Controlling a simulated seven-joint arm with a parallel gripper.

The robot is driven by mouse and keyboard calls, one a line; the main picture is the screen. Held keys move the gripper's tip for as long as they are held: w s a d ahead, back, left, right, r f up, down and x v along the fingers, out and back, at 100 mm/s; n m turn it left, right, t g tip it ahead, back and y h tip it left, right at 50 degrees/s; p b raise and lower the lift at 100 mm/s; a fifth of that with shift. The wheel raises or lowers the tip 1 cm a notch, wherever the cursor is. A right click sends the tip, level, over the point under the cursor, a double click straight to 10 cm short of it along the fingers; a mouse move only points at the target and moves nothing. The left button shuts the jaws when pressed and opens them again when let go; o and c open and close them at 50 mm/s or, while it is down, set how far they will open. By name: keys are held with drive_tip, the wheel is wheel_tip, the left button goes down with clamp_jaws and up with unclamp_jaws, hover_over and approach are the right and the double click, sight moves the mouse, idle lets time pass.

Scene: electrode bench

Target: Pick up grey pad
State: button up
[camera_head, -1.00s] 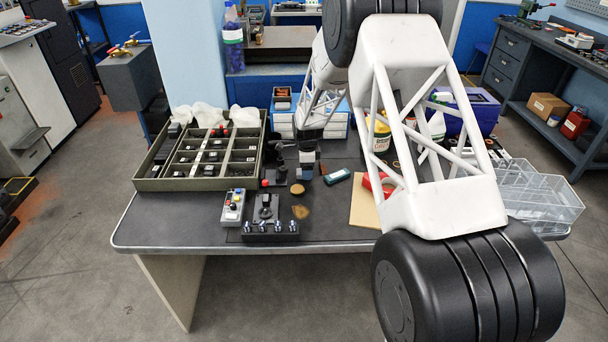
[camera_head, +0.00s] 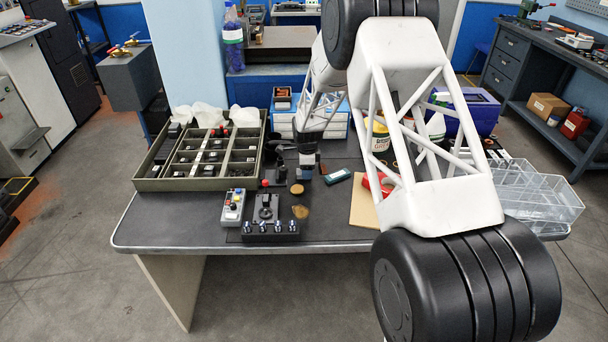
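My gripper (camera_head: 305,172) hangs over the back middle of the dark bench, among small parts. It is small and dark here, and its fingers cannot be told apart. I cannot pick out a grey pad with certainty; it may be hidden by my gripper or blend with the dark bench top. Two brown round pieces, one (camera_head: 297,189) just below my gripper in the picture and one (camera_head: 300,212) nearer the front, lie on the bench.
A compartment tray (camera_head: 150,184) stands at left. A grey button box (camera_head: 232,207), a black block with several metal posts (camera_head: 269,237) and a red-knobbed fixture (camera_head: 274,180) stand near my gripper. A tan board (camera_head: 362,209) and clear bins (camera_head: 545,200) are at right. The front left bench edge is clear.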

drive_tip(key=shift+c, duration=1.1)
drive_tip(key=shift+r, duration=0.1)
drive_tip(key=shift+r, duration=1.45)
drive_tip(key=shift+s+r, duration=0.2)
drive_tip(key=shift+r, duration=0.1)
drive_tip(key=s+d, duration=0.1)
drive_tip(key=s, duration=0.4)
drive_tip(key=s+r, duration=0.1)
drive_tip(key=s, duration=0.4)
drive_tip(key=s+d, duration=0.1)
drive_tip(key=s, duration=0.4)
drive_tip(key=shift+s+d+r, duration=0.15)
drive_tip(key=shift+s+d, duration=0.05)
drive_tip(key=shift+d, duration=0.1)
